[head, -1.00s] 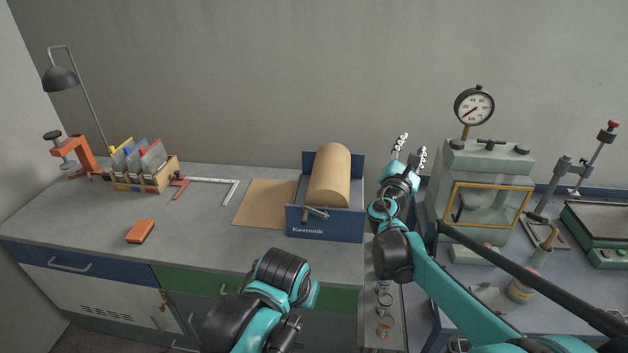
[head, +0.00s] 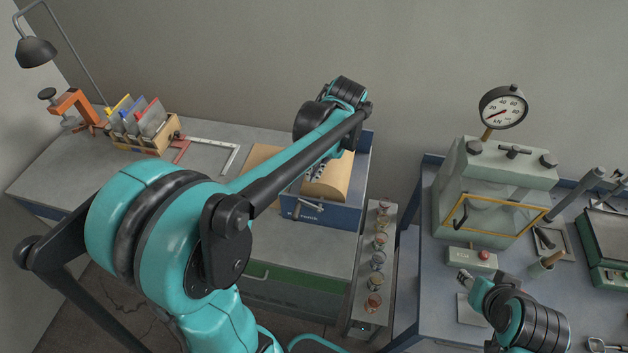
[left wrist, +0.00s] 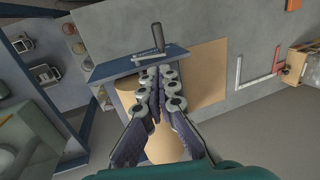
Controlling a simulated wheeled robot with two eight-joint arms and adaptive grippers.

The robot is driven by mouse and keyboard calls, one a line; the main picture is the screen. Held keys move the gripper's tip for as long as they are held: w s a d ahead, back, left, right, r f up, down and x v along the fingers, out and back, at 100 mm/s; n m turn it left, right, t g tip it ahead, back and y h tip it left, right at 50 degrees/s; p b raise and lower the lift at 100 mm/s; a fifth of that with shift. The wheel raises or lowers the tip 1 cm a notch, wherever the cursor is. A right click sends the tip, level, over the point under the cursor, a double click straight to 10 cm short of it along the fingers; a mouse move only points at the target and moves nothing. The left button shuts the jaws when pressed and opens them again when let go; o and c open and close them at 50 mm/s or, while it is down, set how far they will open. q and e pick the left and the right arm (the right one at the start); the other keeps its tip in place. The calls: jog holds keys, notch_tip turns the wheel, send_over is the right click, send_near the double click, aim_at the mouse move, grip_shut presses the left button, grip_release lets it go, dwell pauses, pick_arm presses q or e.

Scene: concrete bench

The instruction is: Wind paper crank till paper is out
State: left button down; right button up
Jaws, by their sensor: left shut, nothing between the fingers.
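The blue paper dispenser (head: 345,215) stands on the bench with a brown paper roll (head: 327,188) in it. Its crank (head: 310,205) is on the front face, and the dark grip (left wrist: 157,38) stands out in the left wrist view. A flat brown paper sheet (left wrist: 208,72) lies beside the dispenser, mostly behind my arm in the head view. My left gripper (head: 314,172) is shut and empty above the roll. In the left wrist view its fingertips (left wrist: 160,72) lie just short of the crank and appear apart from it. My right gripper (head: 466,280) is low over the right-hand bench; its fingers are unclear.
A press with a round gauge (head: 503,107) stands on the right bench. A narrow rack of small jars (head: 377,260) sits between the benches. A wooden file holder (head: 150,138), an orange clamp (head: 78,106) and a lamp (head: 36,52) are at the far left.

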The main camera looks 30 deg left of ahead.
aim_at(297, 206)
pick_arm(q)
jog(key=b+x, duration=0.3)
jog(key=x, duration=1.1)
jog(key=shift+s+r+b, duration=0.1)
jog(key=shift+b, duration=0.25)
jog(key=shift+a+b+x, duration=0.2)
jog(key=shift+b+x, duration=0.6)
jog(key=shift+x, duration=0.2)
jog(key=shift+r, duration=0.15)
